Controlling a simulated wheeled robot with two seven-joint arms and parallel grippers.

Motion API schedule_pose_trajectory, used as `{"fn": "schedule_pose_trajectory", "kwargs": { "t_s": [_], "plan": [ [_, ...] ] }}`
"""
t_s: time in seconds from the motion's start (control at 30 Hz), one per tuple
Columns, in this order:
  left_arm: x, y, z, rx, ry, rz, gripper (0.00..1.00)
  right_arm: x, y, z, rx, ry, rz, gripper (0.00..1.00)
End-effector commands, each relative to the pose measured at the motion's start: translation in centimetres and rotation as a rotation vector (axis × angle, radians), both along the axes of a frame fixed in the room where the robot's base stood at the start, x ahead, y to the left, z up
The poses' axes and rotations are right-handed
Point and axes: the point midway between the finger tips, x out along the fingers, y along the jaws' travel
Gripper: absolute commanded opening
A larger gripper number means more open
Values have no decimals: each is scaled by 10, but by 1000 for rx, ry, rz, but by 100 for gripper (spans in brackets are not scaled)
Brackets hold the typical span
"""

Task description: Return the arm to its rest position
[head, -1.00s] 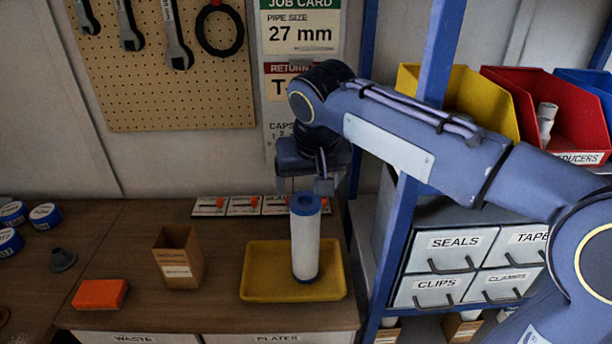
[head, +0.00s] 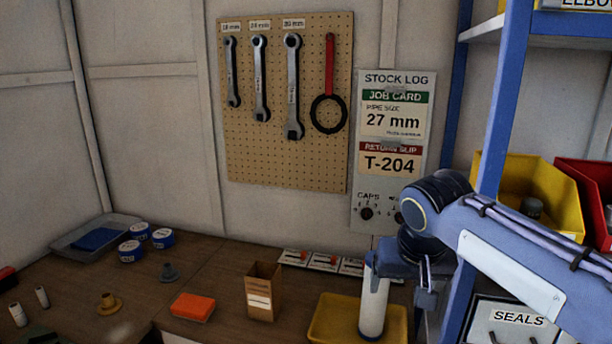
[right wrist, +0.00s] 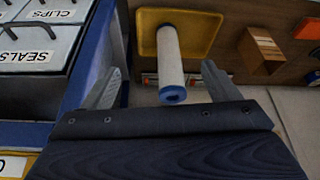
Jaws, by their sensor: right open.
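My right gripper (head: 402,285) is open and empty in the head view, at the end of my blue arm. A white cartridge with blue ends (head: 372,308) stands upright in a yellow tray (head: 330,318), just left of the gripper. In the right wrist view the two grey fingers are spread wide. The cartridge (right wrist: 170,62) shows between and beyond them, with clear gaps to both fingers. My left gripper is not in view.
A blue shelf post (head: 490,170) stands close beside my right arm, with yellow (head: 530,185) and red bins behind it. Drawers (head: 518,318) are below. A cardboard box (head: 262,292) and an orange block (head: 192,307) sit left of the tray. Wrenches hang on the pegboard.

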Motion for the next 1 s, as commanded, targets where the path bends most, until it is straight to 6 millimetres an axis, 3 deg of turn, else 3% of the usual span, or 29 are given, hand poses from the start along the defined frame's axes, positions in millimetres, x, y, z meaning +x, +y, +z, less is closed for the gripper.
{"fn": "schedule_pose_trajectory", "kwargs": {
  "t_s": [0.33,0.57,0.83,1.0],
  "plan": [
    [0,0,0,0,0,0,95,-28,-22,-14,57,16,23,82],
    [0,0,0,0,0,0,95,-66,-42,-33,126,24,47,82],
    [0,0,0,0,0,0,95,-145,-58,-77,257,-6,71,82],
    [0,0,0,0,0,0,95,-202,-50,-119,341,-65,63,82]
  ]
}}
